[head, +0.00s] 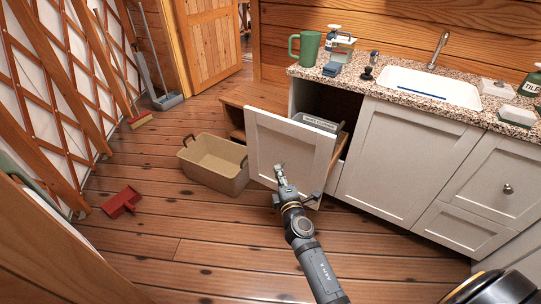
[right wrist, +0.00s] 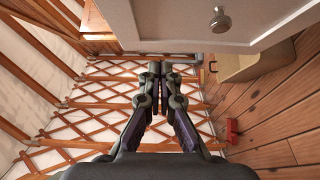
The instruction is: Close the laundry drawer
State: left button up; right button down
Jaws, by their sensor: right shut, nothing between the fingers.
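The laundry drawer (head: 290,142) is pulled out from under the counter, left of the sink. Its white front panel stands well away from the cabinet, and a grey bin (head: 316,123) shows behind it. My right gripper (head: 281,172) is shut and empty, in front of the panel's lower part. In the right wrist view its closed fingers (right wrist: 161,82) show beside the white panel (right wrist: 180,18), which has a round metal knob (right wrist: 221,23). I cannot tell whether the fingers touch the panel. My left gripper is not in view.
A beige basket (head: 214,168) stands on the floor just left of the drawer. A red dustpan (head: 122,201) lies further left. The counter (head: 359,83) holds a green mug (head: 307,48) and a sink (head: 432,86). The floor in front is mostly clear.

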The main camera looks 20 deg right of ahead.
send_near(276, 142)
jog(key=w+a, duration=0.3)
jog(key=w+d, duration=0.1)
jog(key=w+d+b, duration=0.1)
jog(key=d, duration=0.1)
jog(key=shift+w, duration=0.15)
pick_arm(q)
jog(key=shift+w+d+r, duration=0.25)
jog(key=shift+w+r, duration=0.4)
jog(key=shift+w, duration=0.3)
pick_arm(e)
jog(key=shift+w+d, duration=0.25)
jog(key=shift+d, duration=0.1)
